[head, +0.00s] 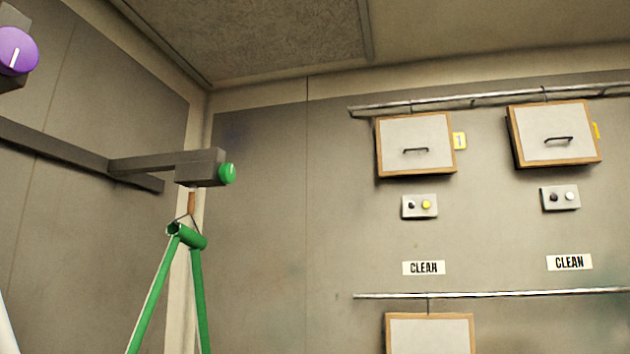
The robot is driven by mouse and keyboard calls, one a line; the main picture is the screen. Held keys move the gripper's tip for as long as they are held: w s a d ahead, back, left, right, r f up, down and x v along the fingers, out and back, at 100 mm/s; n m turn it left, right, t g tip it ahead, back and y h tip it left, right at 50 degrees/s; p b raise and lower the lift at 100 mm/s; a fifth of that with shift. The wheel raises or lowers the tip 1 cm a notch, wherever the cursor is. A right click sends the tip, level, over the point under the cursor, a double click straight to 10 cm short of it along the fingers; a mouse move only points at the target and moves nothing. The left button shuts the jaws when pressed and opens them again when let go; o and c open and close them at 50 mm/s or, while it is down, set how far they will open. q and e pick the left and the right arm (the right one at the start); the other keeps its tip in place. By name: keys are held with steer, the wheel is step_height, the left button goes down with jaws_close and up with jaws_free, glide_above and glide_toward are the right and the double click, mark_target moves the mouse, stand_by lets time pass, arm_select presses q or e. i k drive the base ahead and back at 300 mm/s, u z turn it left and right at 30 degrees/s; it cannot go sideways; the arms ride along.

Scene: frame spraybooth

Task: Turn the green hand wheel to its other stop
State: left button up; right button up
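The green hand wheel (227,174) is a small round green disc, seen nearly edge-on. It sits on the right end of a dark grey block at the end of a wall arm (160,160) on the left. A faint pale mark shows on its face, but its angle is hard to read. A green bicycle frame (198,285) hangs just below the block from a hook, its lower part cut off by the picture edge. Neither of my grippers shows in the head view, and nothing touches the wheel.
A purple wheel (17,50) with a white mark is at the upper left. Framed panels with handles (416,145) (554,133) hang from a rail (480,101) on the back wall. Button boxes (419,206) and CLEAN labels (423,268) are below. Another rail (500,294) runs lower.

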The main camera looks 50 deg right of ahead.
mark_target(227, 172)
steer(key=z, duration=1)
steer(key=i, duration=2.25)
steer(key=u, duration=0.1)
